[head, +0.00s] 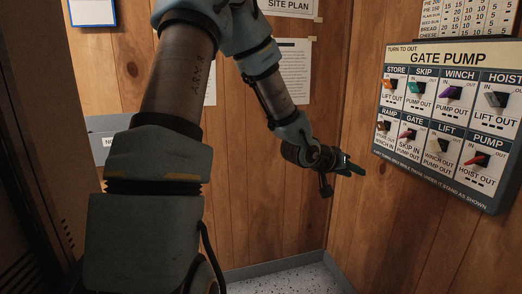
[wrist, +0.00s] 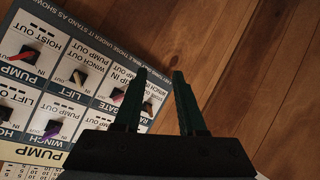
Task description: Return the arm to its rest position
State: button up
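My gripper (head: 350,166) is at the end of my bent arm, in front of the wood-panelled corner and to the left of the switch panel (head: 440,52). In the wrist view its two dark green fingers (wrist: 161,100) stand apart with nothing between them. The panel is headed "GATE PUMP" and carries two rows of coloured switches. It also shows tilted and upside down in the wrist view (wrist: 98,88), at the left behind the fingers. The fingers look clear of the panel, though the exact gap cannot be told.
A printed chart (head: 470,16) hangs above the panel. Paper sheets (head: 295,70) are fixed to the back wall, with a grey box (head: 104,126) at the left. Bare wood wall (head: 352,215) and speckled floor (head: 290,280) lie below my gripper.

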jog(key=a+f+n+y, duration=0.1)
jog(key=a+y, duration=0.2)
jog(key=a, duration=0.3)
jog(key=a+f+y, duration=0.2)
jog(key=a, duration=0.5)
jog(key=s+a+n+g+y, duration=0.2)
jog(key=s+a, duration=0.5)
jog(key=a, duration=0.3)
jog(key=s+a+n+g+y+p, duration=0.1)
jog(key=s+a+n+g+y, duration=0.1)
jog(key=s+a, duration=0.5)
jog(key=a+r+y, duration=0.1)
jog(key=a, duration=0.3)
jog(key=shift+s+g+y, duration=0.3)
jog(key=shift+s, duration=0.05)
